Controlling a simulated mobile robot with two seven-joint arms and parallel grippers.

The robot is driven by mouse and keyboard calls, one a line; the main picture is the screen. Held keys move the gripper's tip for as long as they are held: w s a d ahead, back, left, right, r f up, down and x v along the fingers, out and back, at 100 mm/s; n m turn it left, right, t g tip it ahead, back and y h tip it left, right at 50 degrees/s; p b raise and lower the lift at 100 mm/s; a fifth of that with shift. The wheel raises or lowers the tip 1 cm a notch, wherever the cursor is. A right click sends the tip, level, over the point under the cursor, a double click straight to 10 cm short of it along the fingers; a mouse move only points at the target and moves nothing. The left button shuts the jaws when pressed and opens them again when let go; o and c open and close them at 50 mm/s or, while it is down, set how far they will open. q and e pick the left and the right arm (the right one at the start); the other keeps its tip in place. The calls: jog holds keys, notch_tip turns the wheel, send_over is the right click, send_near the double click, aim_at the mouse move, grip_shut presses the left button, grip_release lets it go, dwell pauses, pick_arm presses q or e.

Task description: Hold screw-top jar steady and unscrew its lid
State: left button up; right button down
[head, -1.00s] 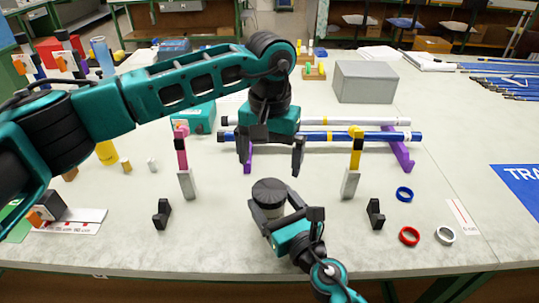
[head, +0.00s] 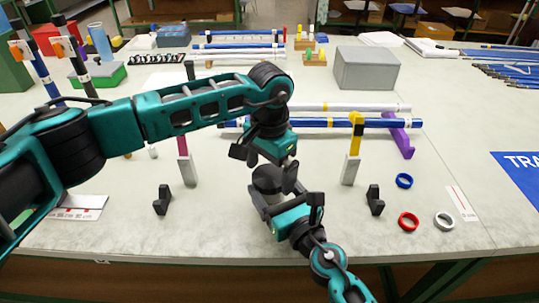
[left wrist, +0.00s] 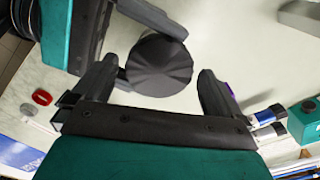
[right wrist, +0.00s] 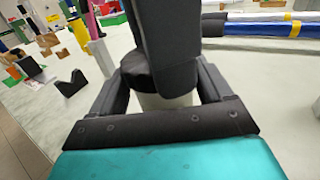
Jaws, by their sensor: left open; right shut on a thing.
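The screw-top jar stands upright on the bench, its pale body (right wrist: 165,100) between the fingers of my right gripper (right wrist: 165,92), which is shut on it. Its dark ribbed lid (left wrist: 159,65) is on top and also shows in the head view (head: 266,178). My left gripper (left wrist: 158,88) is open above the jar, its fingers apart on either side of the lid. In the left wrist view there is a gap between the lid and the right-hand finger; contact with the other finger is unclear. In the right wrist view a left finger hides part of the lid.
Blue and white rods (head: 335,123) lie on purple supports behind the jar. Black V-shaped rests (head: 162,200) stand to either side. Blue, red (head: 408,221) and white rings lie at the right. A grey box (head: 367,73) stands farther back. The bench front is clear.

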pick_arm(q)
jog(key=shift+f, duration=0.35)
jog(key=shift+c, duration=0.5)
jog(key=c, duration=0.9)
jog(key=o, duration=1)
notch_tip(320, 180, up, 8)
jog(key=shift+f, duration=4)
